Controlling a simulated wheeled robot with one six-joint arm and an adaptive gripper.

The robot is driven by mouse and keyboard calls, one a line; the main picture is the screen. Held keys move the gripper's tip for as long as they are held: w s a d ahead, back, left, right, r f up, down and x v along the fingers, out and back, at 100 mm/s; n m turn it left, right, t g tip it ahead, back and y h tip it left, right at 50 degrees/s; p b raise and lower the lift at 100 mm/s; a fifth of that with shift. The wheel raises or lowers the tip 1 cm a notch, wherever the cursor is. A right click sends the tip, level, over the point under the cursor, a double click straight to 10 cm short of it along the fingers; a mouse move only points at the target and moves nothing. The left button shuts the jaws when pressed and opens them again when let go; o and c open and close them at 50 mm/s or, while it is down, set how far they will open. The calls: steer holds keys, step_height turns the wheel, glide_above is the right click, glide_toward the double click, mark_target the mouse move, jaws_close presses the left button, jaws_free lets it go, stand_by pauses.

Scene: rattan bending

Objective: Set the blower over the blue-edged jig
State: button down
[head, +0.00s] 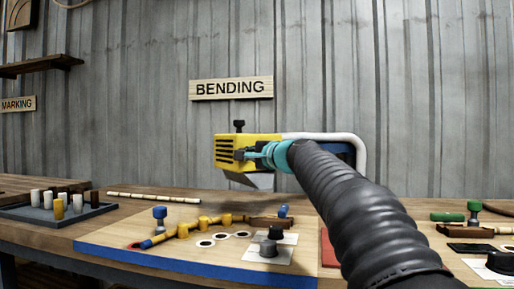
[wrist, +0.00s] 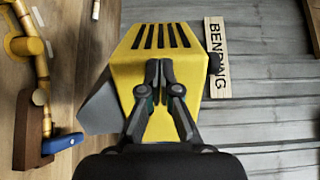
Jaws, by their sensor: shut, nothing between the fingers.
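The blower (head: 240,152) is a yellow vented box with a grey flared nozzle (head: 257,180) pointing down and a black knob on top. It hangs above the back of the bench, below the BENDING sign. My gripper (head: 262,154) is shut in front of its yellow face; in the wrist view the closed fingertips (wrist: 159,66) lie against or just before the blower (wrist: 180,60). Contact is unclear. The blue-edged jig (head: 180,262) is on the bench, lower left of the blower, holding a bent rattan pole (head: 160,237) among yellow pegs.
A white tubular frame (head: 345,137) curves behind the blower. A red-edged board (head: 327,250) lies right of the jig, partly hidden by my arm. A black dial (head: 268,248) sits on the jig. A tray of small cylinders (head: 55,222) is at left.

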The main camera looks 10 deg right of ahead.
steer(key=shift+a+p+x, duration=0.2)
steer(key=shift+p+x, duration=0.35)
steer(key=shift+x, duration=1.65)
steer(key=shift+s, duration=0.15)
steer(key=shift+s+d, duration=0.15)
steer(key=s+a+b+v, duration=0.15)
steer(key=b+v, duration=0.25)
steer(key=v, duration=1)
steer(key=s+a+f+n+g+h, duration=0.1)
steer(key=s+f+n+g+h, duration=0.15)
steer(key=s+f, duration=0.55)
steer(key=s+a+f+n+g+h, duration=0.15)
steer(key=s+f+n+g, duration=0.35)
steer(key=f, duration=0.6)
steer(key=s+d+f+n+g+h, duration=0.1)
steer(key=s+d+f+n+h, duration=0.1)
steer(key=s+f, duration=0.9)
steer(key=s+d+f+n+g+h+p, duration=0.1)
steer(key=s+d+f+n+h, duration=0.1)
steer(key=s+f, duration=0.8)
steer(key=shift+s+d+f+n+g, duration=0.35)
steer(key=shift+d+f+n, duration=0.1)
steer(key=shift+d+f, duration=0.5)
steer(key=shift+r, duration=0.1)
